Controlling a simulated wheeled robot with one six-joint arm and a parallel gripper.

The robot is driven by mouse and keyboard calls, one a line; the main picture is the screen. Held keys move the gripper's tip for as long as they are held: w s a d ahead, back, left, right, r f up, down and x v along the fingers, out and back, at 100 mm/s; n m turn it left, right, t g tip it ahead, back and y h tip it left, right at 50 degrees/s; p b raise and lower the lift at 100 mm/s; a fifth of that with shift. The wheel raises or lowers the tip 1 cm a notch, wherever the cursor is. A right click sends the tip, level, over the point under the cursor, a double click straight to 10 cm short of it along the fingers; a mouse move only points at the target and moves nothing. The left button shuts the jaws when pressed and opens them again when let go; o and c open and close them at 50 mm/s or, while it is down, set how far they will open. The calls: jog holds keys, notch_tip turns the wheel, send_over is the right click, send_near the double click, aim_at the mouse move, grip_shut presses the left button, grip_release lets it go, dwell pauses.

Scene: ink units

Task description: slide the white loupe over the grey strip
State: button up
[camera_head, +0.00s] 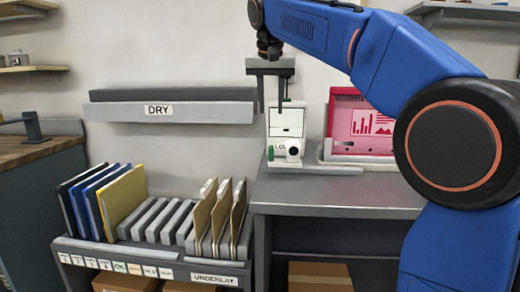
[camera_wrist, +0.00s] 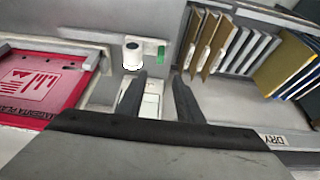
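In the wrist view a white body (camera_wrist: 151,104) and a white cylinder with a dark top (camera_wrist: 132,54) show near my fingers. My gripper (camera_head: 284,98) points down at the loupe's top. Its fingers (camera_wrist: 162,78) are apart; I cannot tell whether they touch the loupe. A light grey strip (camera_head: 335,170) runs along the desk under the loupe and towards the pink panel; I cannot tell if it is the task's strip.
A pink framed panel with a chart (camera_head: 372,124) stands right of the loupe. A rack (camera_head: 150,256) with several folders stands on the left. A wall shelf marked DRY (camera_head: 215,112) hangs above it. The desk's front (camera_head: 330,196) is clear. A small green part (camera_head: 271,153) sits beside the loupe.

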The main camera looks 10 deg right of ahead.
aim_at(272, 147)
jog(key=x, duration=1.7)
jog(key=shift+w+f, duration=0.1)
jog(key=shift+f, duration=0.05)
jog(key=shift+c, duration=0.6)
grip_shut()
